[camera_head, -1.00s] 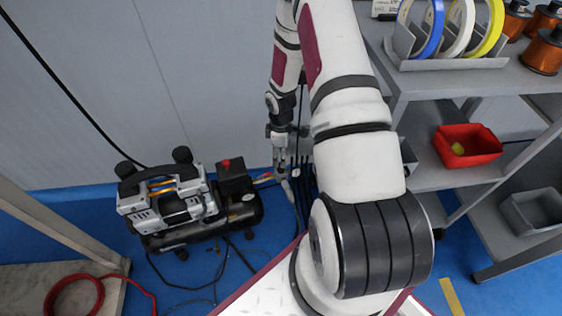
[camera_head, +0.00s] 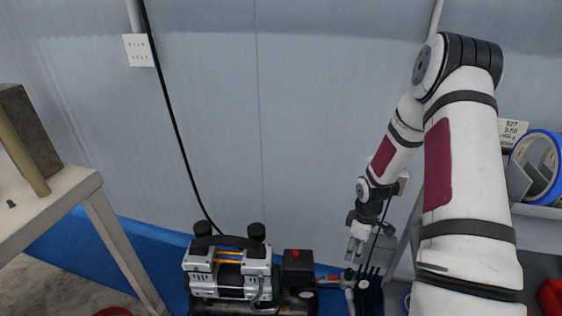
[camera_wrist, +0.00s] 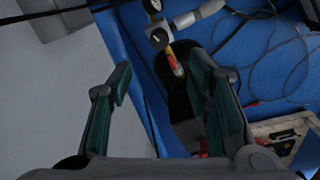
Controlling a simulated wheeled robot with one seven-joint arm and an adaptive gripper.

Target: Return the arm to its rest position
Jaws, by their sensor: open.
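My gripper (camera_head: 356,250) hangs from my folded white arm, in front of the grey wall and right of the compressor in the head view. In the wrist view my gripper (camera_wrist: 165,95) shows its two dark green finger pads wide apart. Nothing is between them. Below the fingers the wrist view shows the blue floor (camera_wrist: 135,45) and the dark end of the compressor tank (camera_wrist: 180,85), apart from the fingers.
The compressor (camera_head: 230,272) stands by the wall with a black cable above it. A grey table (camera_head: 60,195) is at the left. A shelf with a blue-rimmed spool (camera_head: 557,160) and a red bin (camera_head: 551,298) is at the right. The wall's middle is clear.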

